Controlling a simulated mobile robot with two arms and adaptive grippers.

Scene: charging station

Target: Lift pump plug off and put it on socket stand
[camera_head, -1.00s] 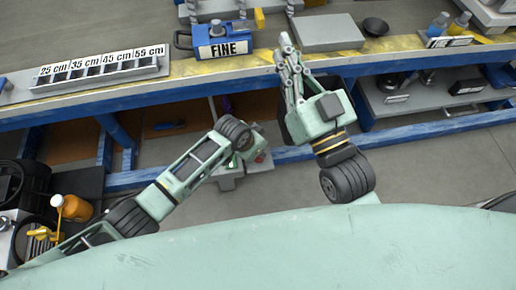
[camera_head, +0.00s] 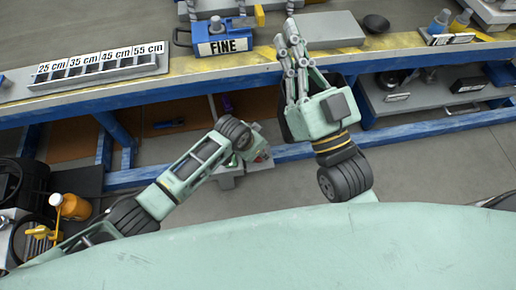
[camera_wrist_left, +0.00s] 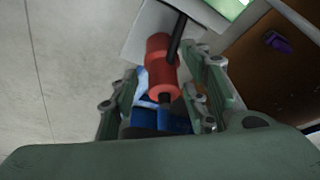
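In the left wrist view, a red cylindrical piece with a black rod (camera_wrist_left: 160,68), which looks like the pump plug, lies between the fingers of my left gripper (camera_wrist_left: 160,95). A gap shows between the left finger and the red piece, and the fingers look open around it. Blue parts (camera_wrist_left: 163,121) show behind it. In the head view a bit of red shows at the end of my left arm, below the bench edge; the fingers are mostly hidden there. My right gripper (camera_head: 287,34) is empty over the bench edge, its fingers slightly apart. I cannot make out the socket stand for certain.
The bench holds a size rack (camera_head: 100,68), a blue box marked FINE (camera_head: 223,43), a grey plate (camera_head: 328,30) and a dark bowl (camera_head: 376,24). Blue bench beams (camera_head: 190,90) run close to both arms. Open floor (camera_head: 430,165) lies at right.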

